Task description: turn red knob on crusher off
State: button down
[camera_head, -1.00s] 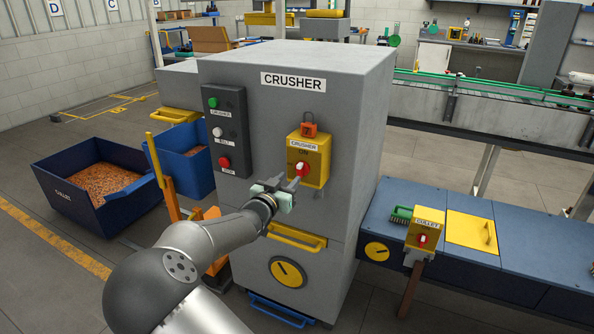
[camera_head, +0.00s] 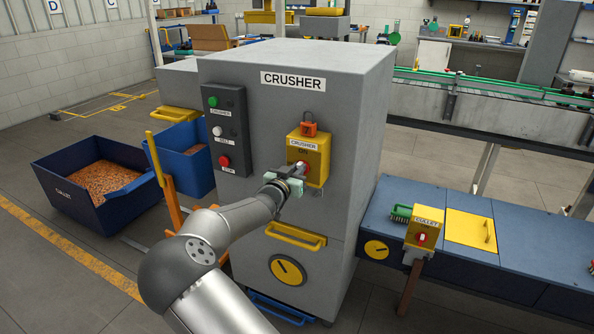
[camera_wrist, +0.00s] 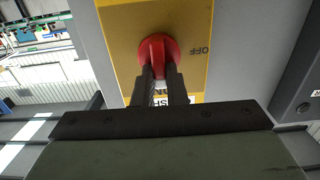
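The red knob (camera_wrist: 157,46) sits on the yellow crusher switch plate (camera_head: 318,168); in the wrist view its grip bar stands upright, in line with the partly covered ON mark and away from OFF at the side. My gripper (camera_wrist: 159,74) has its two dark fingers close together, one on each side of the knob's bar, and looks shut on it. The fingertips cover part of the knob. In the head view my gripper (camera_head: 296,173) is right in front of the plate and largely hides the knob.
The grey crusher (camera_head: 345,90) carries a button panel (camera_head: 227,130) left of the switch, an orange padlock (camera_head: 309,127) above it and a yellow handle (camera_head: 296,235) below.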

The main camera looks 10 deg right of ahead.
jog(key=shift+r+n+p, duration=0.1)
jog(key=shift+n+p, duration=0.2)
jog(key=shift+p, duration=0.3)
jog(key=shift+n+p, duration=0.3)
jog(key=shift+p, duration=0.05)
jog(key=shift+w+a+f+n+p, duration=0.2)
jog(key=shift+n+p, duration=1.3)
jog(key=shift+n, duration=1.3)
jog(key=shift+w+a+f+n+p, duration=0.15)
jog(key=shift+f+n+p, duration=0.2)
jog(key=shift+n+p, duration=1.8)
jog(key=shift+a+f+n+p, duration=0.2)
jog(key=shift+n+p, duration=0.6)
jog(key=shift+n, duration=2.65)
jog(key=shift+f, duration=0.1)
jog(key=c, duration=1.5)
grip_release()
jog(key=shift+o, duration=0.2)
